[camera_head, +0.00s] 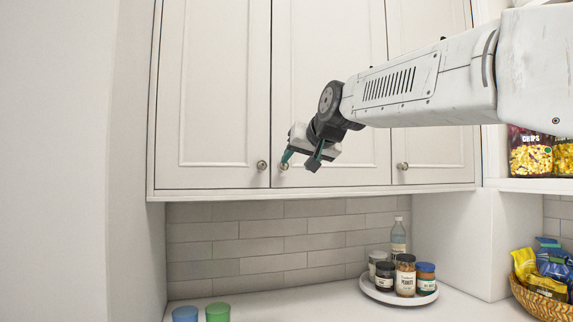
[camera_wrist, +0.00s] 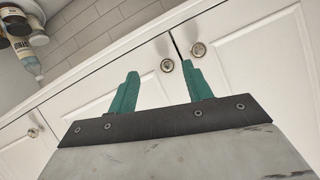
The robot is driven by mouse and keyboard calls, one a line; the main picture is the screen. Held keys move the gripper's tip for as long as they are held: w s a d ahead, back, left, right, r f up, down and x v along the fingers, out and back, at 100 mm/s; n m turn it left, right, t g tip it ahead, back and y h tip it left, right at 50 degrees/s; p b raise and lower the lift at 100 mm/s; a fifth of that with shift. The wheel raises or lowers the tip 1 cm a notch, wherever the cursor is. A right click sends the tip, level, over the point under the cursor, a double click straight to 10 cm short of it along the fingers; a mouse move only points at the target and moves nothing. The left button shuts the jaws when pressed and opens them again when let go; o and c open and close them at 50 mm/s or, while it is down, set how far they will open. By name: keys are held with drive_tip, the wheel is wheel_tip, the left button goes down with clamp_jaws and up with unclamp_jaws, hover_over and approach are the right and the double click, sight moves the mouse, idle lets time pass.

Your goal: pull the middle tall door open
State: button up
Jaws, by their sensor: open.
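The middle tall door (camera_head: 335,80) is a white panelled upper cabinet door, shut flush with its neighbours. Its round metal knob (camera_head: 284,166) is at its lower left corner. My gripper (camera_head: 300,164), with green fingers, is open in front of this door's lower part, close to the knob. In the wrist view, which is turned over, the middle door's knob (camera_wrist: 167,65) shows between the two fingertips of my gripper (camera_wrist: 160,70), nearer one finger. I see no finger closed on it.
The left door (camera_head: 213,80) and right door (camera_head: 430,80) are shut. Below, a round tray (camera_head: 400,298) holds jars and a bottle on the counter. Blue and green cups (camera_head: 217,312) stand at lower left. A snack basket (camera_head: 540,303) is at right. Space before the doors is clear.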

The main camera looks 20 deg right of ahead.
drive_tip(key=w, duration=0.9)
drive_tip(key=shift+a+f+t, duration=0.3)
drive_tip(key=shift+a, duration=0.1)
drive_tip(key=shift+c, duration=0.3)
clamp_jaws()
drive_tip(key=shift+s, duration=0.15)
